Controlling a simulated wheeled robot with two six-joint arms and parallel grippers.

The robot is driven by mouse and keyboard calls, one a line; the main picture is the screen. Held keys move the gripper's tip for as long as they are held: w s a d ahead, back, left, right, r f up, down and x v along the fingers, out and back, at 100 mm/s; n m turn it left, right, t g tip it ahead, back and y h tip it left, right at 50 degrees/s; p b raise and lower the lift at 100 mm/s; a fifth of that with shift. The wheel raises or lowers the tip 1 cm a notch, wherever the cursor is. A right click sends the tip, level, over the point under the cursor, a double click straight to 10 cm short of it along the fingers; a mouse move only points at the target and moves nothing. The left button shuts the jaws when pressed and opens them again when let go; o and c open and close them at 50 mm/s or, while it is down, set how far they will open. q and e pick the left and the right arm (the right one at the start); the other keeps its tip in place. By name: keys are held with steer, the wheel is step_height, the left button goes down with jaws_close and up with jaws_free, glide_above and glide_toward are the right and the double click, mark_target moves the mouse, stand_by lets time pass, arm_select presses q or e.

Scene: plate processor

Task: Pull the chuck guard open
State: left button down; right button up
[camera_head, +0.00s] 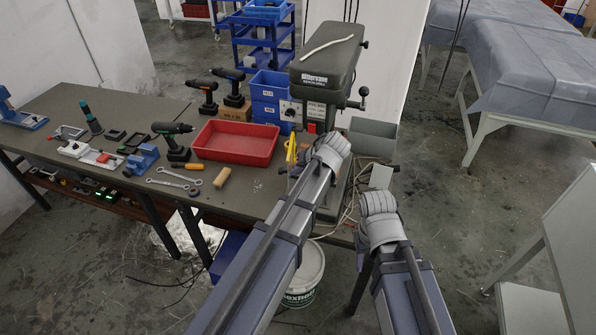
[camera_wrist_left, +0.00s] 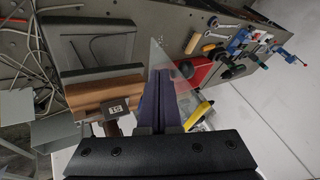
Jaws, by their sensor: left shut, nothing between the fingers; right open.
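The drill press (camera_head: 325,80) stands at the back right of the workbench. The chuck guard (camera_wrist_left: 157,55) shows in the left wrist view as a clear, pointed panel beside and behind my fingers. My left gripper (camera_wrist_left: 161,75) is shut and empty, its dark fingers overlapping the guard in the picture; I cannot tell whether they touch it. In the head view my left wrist covers the guard and the area below the drill head. My right arm ends at the bench's right edge, its gripper open and apart from the press, the fingers mostly hidden by the wrist.
A red tray (camera_head: 236,143), blue bins (camera_head: 272,90) and a cordless drill (camera_head: 174,140) stand on the bench left of the press. A yellow object (camera_head: 291,147) is close to my left wrist. A white bucket (camera_head: 305,275) is on the floor.

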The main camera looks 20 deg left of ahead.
arm_select(q)
steer(key=w+a+m+t+h, duration=0.1)
steer(key=a+m, duration=0.5)
steer(key=a, duration=0.6)
steer(key=shift+w+t+h, duration=0.2)
steer(key=shift+t+h, duration=0.7)
steer(key=shift+a, duration=0.1)
